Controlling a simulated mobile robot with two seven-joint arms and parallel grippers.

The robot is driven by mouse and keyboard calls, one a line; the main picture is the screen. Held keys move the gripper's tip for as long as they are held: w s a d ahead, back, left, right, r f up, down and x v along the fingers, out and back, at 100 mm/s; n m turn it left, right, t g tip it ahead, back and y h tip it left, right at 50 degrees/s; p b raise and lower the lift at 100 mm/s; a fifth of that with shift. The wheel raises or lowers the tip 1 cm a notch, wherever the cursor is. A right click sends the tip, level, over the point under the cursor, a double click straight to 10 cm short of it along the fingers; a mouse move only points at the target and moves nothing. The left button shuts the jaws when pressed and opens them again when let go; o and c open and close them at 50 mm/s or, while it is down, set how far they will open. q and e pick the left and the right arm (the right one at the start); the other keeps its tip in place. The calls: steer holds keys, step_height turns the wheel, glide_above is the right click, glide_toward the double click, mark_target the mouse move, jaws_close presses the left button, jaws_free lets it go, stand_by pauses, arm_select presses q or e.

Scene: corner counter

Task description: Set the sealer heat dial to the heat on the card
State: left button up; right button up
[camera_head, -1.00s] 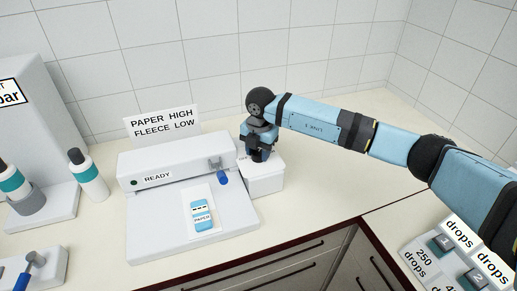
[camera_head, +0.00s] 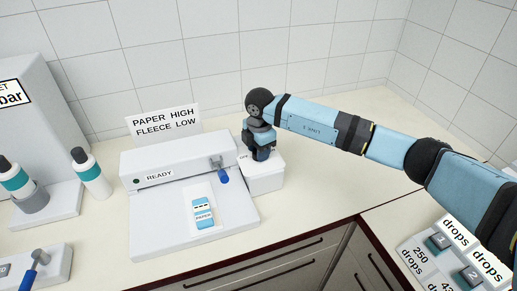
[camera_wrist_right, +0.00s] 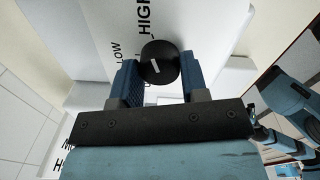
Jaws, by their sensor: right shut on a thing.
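The card (camera_head: 165,121) stands behind the sealer (camera_head: 150,217) and reads PAPER HIGH, FLEECE LOW. A blue and white packet (camera_head: 203,211) marked PAPER lies on the sealer's front plate. The white dial box (camera_head: 265,180) sits at the sealer's right side. My right gripper (camera_head: 260,150) points down over the box and hides the dial in the head view. The right wrist view shows the black dial (camera_wrist_right: 160,62) between the two fingers, gripped. Its white mark lies left of the dial's centre. LOW is printed to the left and HIGH above. My left gripper is not in view.
A blue-tipped lever (camera_head: 221,172) is on the sealer's right front, close to the box. Bottles (camera_head: 90,173) with teal bands stand at the left. A keypad with drops labels (camera_head: 455,255) is at the lower right. The counter right of the box is clear.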

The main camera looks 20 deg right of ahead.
steer(key=shift+w+r, duration=0.1)
steer(key=o, duration=0.9)
steer(key=r, duration=0.9)
steer(key=r+b, duration=0.1)
steer(key=r, duration=0.3)
steer(key=shift+s+d+r, duration=0.15)
steer(key=shift+s+r, duration=0.2)
